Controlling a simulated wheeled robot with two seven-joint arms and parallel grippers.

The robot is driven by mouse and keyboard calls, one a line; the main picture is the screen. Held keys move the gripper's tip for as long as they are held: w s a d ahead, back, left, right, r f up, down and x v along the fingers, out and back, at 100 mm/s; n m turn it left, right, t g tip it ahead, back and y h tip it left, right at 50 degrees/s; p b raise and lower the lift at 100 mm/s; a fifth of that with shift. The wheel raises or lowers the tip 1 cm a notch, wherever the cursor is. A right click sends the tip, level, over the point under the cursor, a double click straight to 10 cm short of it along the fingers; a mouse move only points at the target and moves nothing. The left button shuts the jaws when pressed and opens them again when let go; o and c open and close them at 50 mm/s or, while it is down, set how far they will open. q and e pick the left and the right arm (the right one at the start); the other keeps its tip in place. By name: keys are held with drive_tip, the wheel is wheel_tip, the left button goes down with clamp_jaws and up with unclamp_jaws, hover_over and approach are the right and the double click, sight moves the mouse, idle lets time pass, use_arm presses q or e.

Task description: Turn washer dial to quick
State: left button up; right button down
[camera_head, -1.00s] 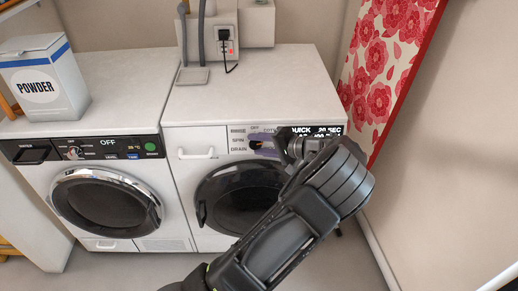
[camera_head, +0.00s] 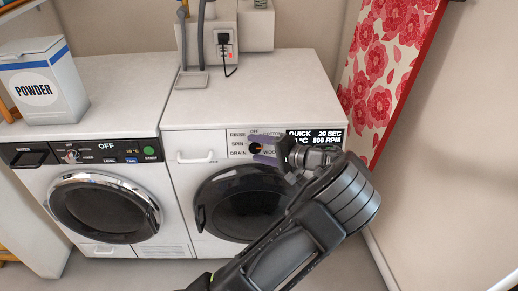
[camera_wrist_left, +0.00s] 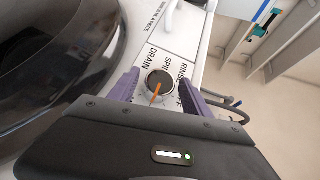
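The washer (camera_head: 183,210) is the white front-loader on the right. Its round black dial (camera_head: 255,148) sits on the panel, amid labels such as RINSE, SPIN, DRAIN and OFF. The washer display (camera_head: 316,135) reads QUICK, 20 SEC and 800 RPM; its lower left is partly hidden by my gripper. My left gripper (camera_head: 257,147) is open at the dial, one purple finger on each side. In the left wrist view the dial (camera_wrist_left: 159,82) has an orange pointer and stands between the fingers, with visible gaps. My right gripper is out of view.
A dryer-like machine (camera_head: 105,207) with an OFF display stands at left, a POWDER box (camera_head: 42,88) on its top. A wall outlet (camera_head: 225,45) and hoses are behind the washer. A red floral panel (camera_head: 385,75) stands close on the right.

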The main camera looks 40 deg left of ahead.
use_arm(q)
drive_tip(key=shift+o, duration=0.5)
drive_tip(key=shift+d, duration=0.1)
drive_tip(key=v, duration=0.7)
drive_tip(key=shift+d, duration=0.3)
drive_tip(key=shift+r, duration=0.1)
